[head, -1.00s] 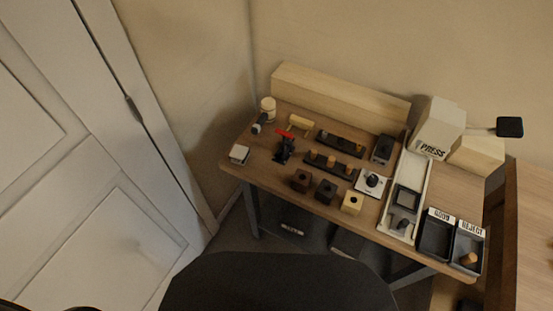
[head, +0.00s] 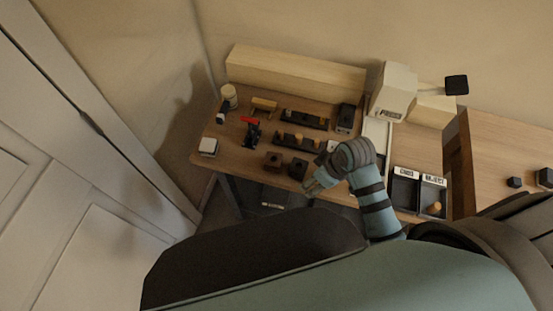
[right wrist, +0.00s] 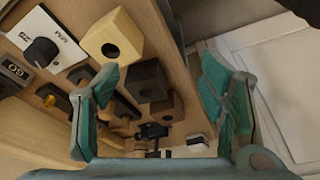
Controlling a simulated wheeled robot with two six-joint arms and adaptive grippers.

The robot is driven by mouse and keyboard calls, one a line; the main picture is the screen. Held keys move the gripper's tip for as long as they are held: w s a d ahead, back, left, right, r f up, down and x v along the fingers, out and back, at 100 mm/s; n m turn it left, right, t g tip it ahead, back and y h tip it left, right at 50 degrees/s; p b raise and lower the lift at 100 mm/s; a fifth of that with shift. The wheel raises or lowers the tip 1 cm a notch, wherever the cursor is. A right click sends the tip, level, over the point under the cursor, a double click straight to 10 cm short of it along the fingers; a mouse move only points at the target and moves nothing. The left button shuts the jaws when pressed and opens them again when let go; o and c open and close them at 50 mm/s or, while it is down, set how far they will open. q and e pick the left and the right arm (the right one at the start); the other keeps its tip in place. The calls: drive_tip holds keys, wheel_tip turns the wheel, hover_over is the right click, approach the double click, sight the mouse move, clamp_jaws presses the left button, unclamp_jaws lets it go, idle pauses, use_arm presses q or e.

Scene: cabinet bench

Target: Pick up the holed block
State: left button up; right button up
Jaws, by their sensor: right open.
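Several holed blocks stand in a row at the bench's front edge. The head view shows a dark brown block (head: 273,161) and a near-black block (head: 298,168). A pale wooden block with a round hole (right wrist: 113,38) shows large in the right wrist view, with the near-black block (right wrist: 147,82) beside it and the brown one (right wrist: 166,108) beyond. In the head view my right arm hides the pale block. My right gripper (head: 312,187) is at the front edge near the blocks; its fingers (right wrist: 158,75) are apart, with nothing gripped. My left gripper is not in view.
The press (head: 392,92) and labelled trays (head: 404,190) stand to the right. A white door is at left.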

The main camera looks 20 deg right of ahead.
sight(273, 161)
drive_tip(key=w+a+r+n+y, duration=0.2)
drive_tip(key=w+a+r+n, duration=0.2)
drive_tip(key=w+r+n, duration=0.45)
drive_tip(key=w+a+f, duration=0.1)
drive_tip(key=f, duration=0.3)
drive_tip(key=w+a+f+m+b, duration=0.1)
drive_tip(key=a+f, duration=0.1)
drive_tip(key=f, duration=0.3)
drive_tip(key=w+a+f+m+b, duration=0.1)
drive_tip(key=a+f, duration=0.1)
drive_tip(key=f, duration=0.3)
drive_tip(key=shift+w+f+m+g, duration=0.2)
drive_tip(key=shift+m+g, duration=0.05)
drive_tip(key=shift+g, duration=0.15)
drive_tip(key=shift+r, duration=0.1)
drive_tip(key=c, duration=1.2)
drive_tip(key=shift+c, duration=0.2)
drive_tip(key=shift+r, duration=0.15)
